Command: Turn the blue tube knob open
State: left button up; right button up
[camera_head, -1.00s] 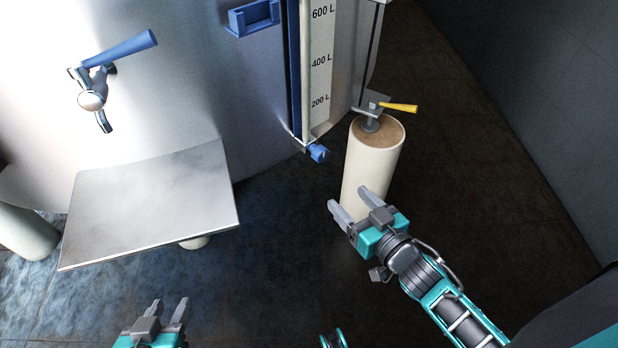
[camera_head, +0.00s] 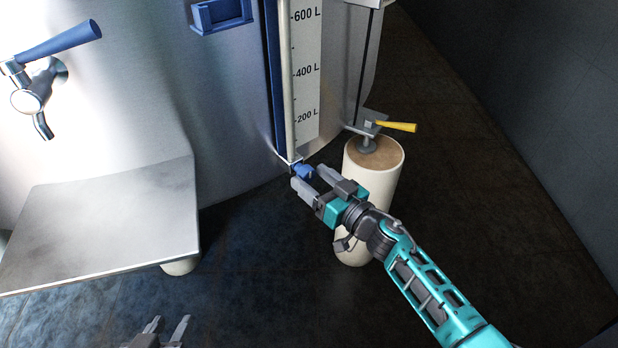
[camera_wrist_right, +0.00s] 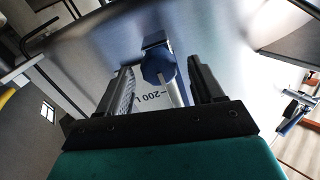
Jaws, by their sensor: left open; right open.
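The blue tube knob (camera_head: 302,171) is at the bottom end of the level tube on the tank's front. In the right wrist view the blue knob (camera_wrist_right: 158,66) shows between the two open fingers, apart from both as far as I can see. My right gripper (camera_head: 308,181) is open with its fingertips at the knob, one to its lower left and one to its right. It also frames the knob in the wrist view (camera_wrist_right: 163,82). My left gripper (camera_head: 166,328) is open and empty at the bottom edge of the head view.
A cream cylindrical post (camera_head: 384,180) stands just right of the knob, behind my right arm. A yellow-handled valve (camera_head: 396,126) sits above it. A metal shelf (camera_head: 100,225) and a blue-handled tap (camera_head: 50,60) are at left. The dark floor between is clear.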

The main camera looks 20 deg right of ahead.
jog(key=shift+x, duration=1)
jog(key=c, duration=1)
